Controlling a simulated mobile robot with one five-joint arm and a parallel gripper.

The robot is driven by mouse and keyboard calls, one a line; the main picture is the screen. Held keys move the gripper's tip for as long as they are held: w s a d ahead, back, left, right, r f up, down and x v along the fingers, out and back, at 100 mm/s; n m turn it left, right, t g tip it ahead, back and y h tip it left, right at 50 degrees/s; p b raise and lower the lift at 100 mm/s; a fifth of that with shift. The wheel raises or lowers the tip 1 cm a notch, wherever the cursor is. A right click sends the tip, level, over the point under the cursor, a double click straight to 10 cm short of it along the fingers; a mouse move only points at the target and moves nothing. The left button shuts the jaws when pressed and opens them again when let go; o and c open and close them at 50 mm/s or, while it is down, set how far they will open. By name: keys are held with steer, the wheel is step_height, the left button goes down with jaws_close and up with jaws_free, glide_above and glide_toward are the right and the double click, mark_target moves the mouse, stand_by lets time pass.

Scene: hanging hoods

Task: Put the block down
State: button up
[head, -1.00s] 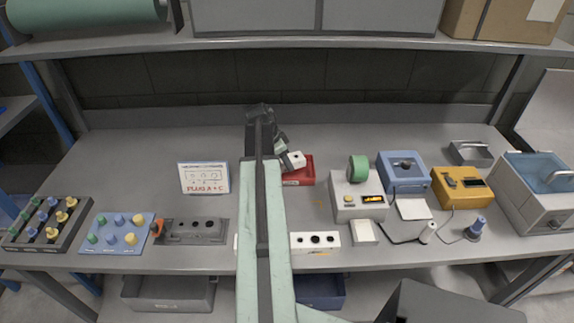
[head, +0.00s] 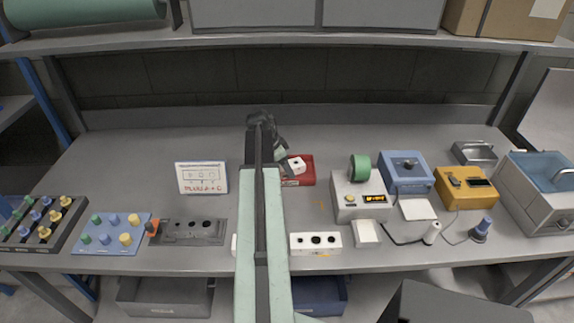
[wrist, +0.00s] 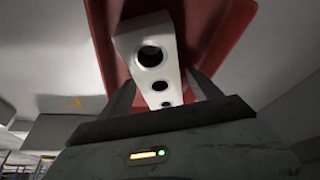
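The white block (head: 297,164) with dark holes is at the red tray (head: 309,175), just right of my arm in the head view. In the wrist view the white block (wrist: 154,72) shows three round holes in a row. The red tray (wrist: 228,30) lies behind it. My gripper (wrist: 162,77) has a dark finger on each side of the block, and the fingertips meet its edges. My gripper (head: 286,158) is partly hidden behind the arm in the head view. I cannot tell whether the block touches the tray floor.
Left of my arm are a sign card (head: 202,178), a grey holed fixture (head: 190,238) and a blue peg board (head: 108,247). To the right are a grey device with green roll (head: 350,203), a blue device (head: 402,170) and a yellow device (head: 463,190). A white holed bar (head: 315,253) lies in front.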

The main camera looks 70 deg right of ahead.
steer(key=p+v, duration=1.1)
steer(key=v, duration=0.1)
steer(key=shift+r, duration=0.1)
steer(key=shift+s, duration=0.1)
